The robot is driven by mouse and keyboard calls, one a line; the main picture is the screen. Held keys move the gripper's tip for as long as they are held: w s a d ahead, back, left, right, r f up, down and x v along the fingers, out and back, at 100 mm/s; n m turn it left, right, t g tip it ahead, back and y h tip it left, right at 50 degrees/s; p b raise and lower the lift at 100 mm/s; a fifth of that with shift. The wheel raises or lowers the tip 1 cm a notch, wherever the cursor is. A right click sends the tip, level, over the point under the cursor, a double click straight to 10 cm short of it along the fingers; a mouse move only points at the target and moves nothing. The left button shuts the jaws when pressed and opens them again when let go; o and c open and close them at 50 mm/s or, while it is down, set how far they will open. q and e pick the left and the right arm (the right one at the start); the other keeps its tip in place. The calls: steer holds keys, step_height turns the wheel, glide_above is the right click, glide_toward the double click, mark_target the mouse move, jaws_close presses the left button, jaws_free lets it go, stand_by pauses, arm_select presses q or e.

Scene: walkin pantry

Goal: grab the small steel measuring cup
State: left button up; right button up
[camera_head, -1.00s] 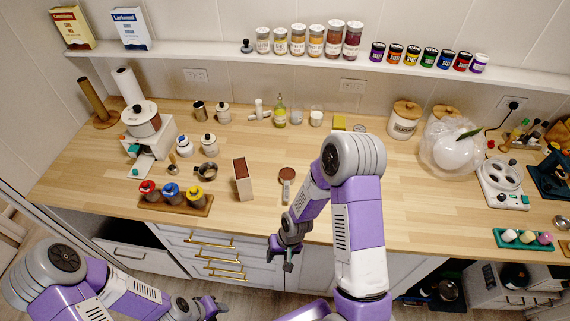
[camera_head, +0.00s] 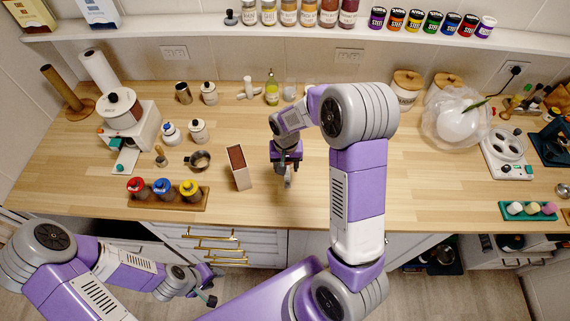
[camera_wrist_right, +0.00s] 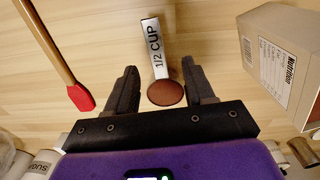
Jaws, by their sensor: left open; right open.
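The measuring cup (camera_wrist_right: 166,93) lies on the counter in the right wrist view, with a brown round bowl or fill and a pale handle marked "1/2 CUP" (camera_wrist_right: 153,48). My right gripper (camera_wrist_right: 163,85) is open, with one finger on each side of the round part; I see no clear contact. In the head view my right gripper (camera_head: 287,178) points down over the counter and hides the cup. My left gripper (camera_head: 210,287) is open and empty, low in front of the drawers.
A carton (camera_head: 239,167) stands just left of the right gripper in the head view. A red spatula (camera_wrist_right: 80,97) lies on the cup's other side in the wrist view. A steel pot-like cup (camera_head: 200,161) and a spice rack (camera_head: 168,203) stand farther left.

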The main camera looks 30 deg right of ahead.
mark_target(287, 175)
steer(key=f, duration=0.4)
steer(key=shift+s+d, duration=0.15)
steer(key=shift+s, duration=0.15)
steer(key=shift+w+f, duration=0.1)
steer(key=shift+f, duration=0.3)
jaws_close()
